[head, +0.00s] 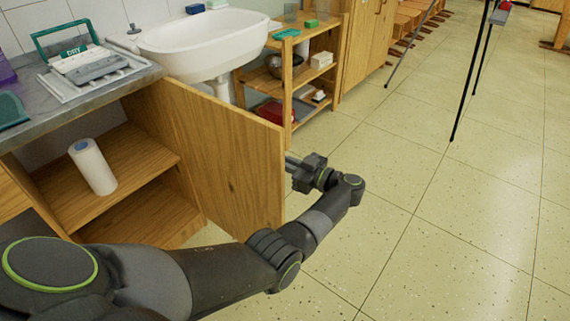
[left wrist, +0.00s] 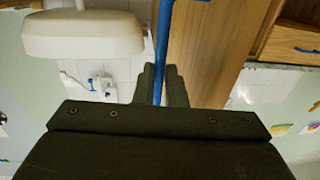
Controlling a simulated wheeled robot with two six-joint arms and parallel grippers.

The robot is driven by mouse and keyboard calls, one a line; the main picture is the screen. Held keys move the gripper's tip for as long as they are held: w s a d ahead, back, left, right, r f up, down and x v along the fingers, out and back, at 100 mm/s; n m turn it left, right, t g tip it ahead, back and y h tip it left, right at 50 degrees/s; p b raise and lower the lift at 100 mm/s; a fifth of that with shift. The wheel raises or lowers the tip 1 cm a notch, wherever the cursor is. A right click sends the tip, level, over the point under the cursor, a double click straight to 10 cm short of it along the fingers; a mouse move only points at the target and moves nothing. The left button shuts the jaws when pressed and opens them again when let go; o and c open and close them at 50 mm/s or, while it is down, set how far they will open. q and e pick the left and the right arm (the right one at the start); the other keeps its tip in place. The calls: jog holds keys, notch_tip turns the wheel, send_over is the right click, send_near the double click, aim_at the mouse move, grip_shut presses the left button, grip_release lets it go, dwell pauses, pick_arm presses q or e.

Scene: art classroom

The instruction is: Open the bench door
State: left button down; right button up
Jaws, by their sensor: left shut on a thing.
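The wooden bench door (head: 225,150) stands swung well out from the bench in the head view, and the shelves inside the bench (head: 110,160) are exposed. My left arm reaches across in front of the opening, and my left gripper (head: 291,162) is at the far side of the door, by its free edge. In the left wrist view my gripper (left wrist: 162,85) is shut on a blue bar handle (left wrist: 163,45) beside the door's wooden face (left wrist: 210,50). In the head view the door hides the handle. My right gripper is in neither view.
A white paper roll (head: 93,167) stands on the inner shelf. A drying rack (head: 85,62) sits on the grey benchtop (head: 38,108). A white sink (head: 200,45) and wooden shelf unit (head: 290,82) stand behind the door.

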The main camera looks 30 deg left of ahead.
pick_arm(q)
jog(key=shift+a+r, duration=0.15)
jog(key=shift+a, duration=0.2)
jog(key=c, duration=1.8)
grip_release()
jog(key=o, duration=0.3)
jog(key=shift+s+a, duration=0.1)
jog(key=shift+a, duration=0.15)
jog(key=shift+d, duration=0.1)
jog(key=shift+d, duration=0.1)
